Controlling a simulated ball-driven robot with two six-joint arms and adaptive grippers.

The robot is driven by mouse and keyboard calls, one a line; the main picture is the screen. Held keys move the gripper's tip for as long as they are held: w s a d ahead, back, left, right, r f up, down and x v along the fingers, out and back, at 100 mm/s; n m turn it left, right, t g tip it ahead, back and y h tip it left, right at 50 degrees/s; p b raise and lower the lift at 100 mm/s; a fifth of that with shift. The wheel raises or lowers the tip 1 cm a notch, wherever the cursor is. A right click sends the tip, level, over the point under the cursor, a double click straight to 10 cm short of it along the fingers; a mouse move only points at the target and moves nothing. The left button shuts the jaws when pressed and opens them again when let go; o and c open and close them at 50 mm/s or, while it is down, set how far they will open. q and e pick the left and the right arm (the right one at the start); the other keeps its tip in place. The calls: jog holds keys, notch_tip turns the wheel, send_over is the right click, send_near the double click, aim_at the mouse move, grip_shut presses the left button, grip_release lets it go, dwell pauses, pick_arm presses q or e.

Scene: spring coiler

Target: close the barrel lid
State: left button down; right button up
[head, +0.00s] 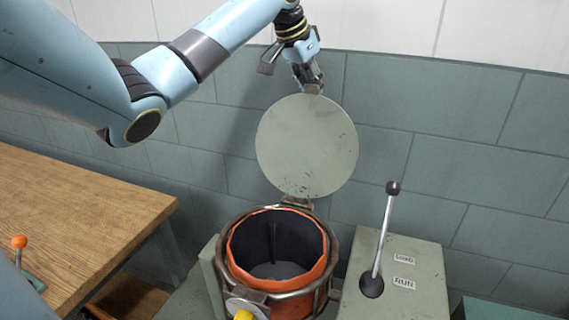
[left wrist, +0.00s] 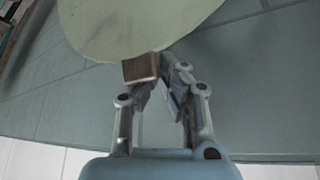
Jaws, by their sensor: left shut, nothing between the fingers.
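The barrel lid (head: 306,146) is a round grey-green disc. It stands raised, nearly upright, on a hinge at the back of the barrel. The barrel (head: 330,262) has an orange lining and a dark, open inside. My left gripper (head: 312,86) is shut and empty at the lid's top edge, by a small brown tab. In the left wrist view the lid (left wrist: 125,25) fills the top, and the closed fingertips (left wrist: 158,68) are at its edge by the tab; I cannot tell if they touch it. My right gripper is not in view.
A grey control box (head: 420,270) with a tall black-knobbed lever (head: 384,235) stands right of the barrel. A wooden table (head: 75,215) with an orange-knobbed lever (head: 20,243) is at the left. A tiled wall (head: 470,140) is close behind the lid.

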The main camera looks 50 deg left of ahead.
aim_at(310, 101)
pick_arm(q)
jog(key=shift+f, duration=0.1)
jog(key=shift+f, duration=1.65)
jog(key=shift+s+f, duration=0.1)
jog(key=shift+s+d+r+p, duration=0.2)
jog(key=shift+s+d, duration=0.1)
jog(key=shift+s, duration=0.2)
jog(key=shift+s+d+r+p, duration=0.15)
jog(key=shift+s+d, duration=0.1)
jog(key=shift+s, duration=0.25)
jog(key=shift+r, duration=0.1)
